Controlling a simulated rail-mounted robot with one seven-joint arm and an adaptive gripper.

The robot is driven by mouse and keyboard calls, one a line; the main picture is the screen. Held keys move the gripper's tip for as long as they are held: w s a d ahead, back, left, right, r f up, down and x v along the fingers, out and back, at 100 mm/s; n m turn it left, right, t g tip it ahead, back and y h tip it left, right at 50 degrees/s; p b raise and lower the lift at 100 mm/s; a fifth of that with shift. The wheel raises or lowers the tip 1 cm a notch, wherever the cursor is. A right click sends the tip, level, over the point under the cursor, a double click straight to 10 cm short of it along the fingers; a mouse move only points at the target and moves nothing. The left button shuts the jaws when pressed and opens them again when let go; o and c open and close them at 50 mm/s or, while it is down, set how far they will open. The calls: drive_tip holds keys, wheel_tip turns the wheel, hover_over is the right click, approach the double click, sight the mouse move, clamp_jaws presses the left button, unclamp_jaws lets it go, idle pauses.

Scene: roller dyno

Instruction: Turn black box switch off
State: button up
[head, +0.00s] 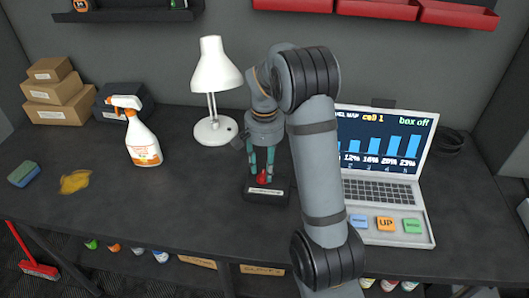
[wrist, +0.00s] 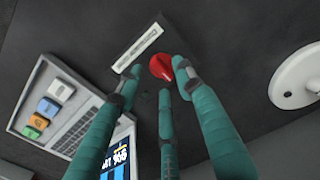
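The black box (head: 280,196) sits on the dark bench, with a red knob switch (head: 263,177) on top and a white label on its front. In the wrist view the red knob (wrist: 162,66) shows beside the label (wrist: 138,48). My gripper (head: 261,171) points down over the box. In the wrist view its teal fingers (wrist: 157,78) are spread around the knob, with the right fingertip very close to it. I cannot tell if any finger touches it. The laptop screen (head: 382,142) shows "box off" in green at its upper right.
A white lamp (head: 215,80) stands behind and left of the box. The laptop (head: 375,190) is on the right, with coloured keys in front. A spray bottle (head: 143,143), a yellow cloth (head: 75,182), a sponge (head: 23,174) and cardboard boxes (head: 58,95) are at left.

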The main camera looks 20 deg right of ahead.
sight(265, 173)
wheel_tip(265, 173, up, 10)
drive_tip(key=shift+r, duration=0.2)
drive_tip(key=shift+f, duration=0.1)
idle(0.4)
wheel_tip(265, 173, down, 12)
idle(0.5)
drive_tip(key=shift+r, duration=0.2)
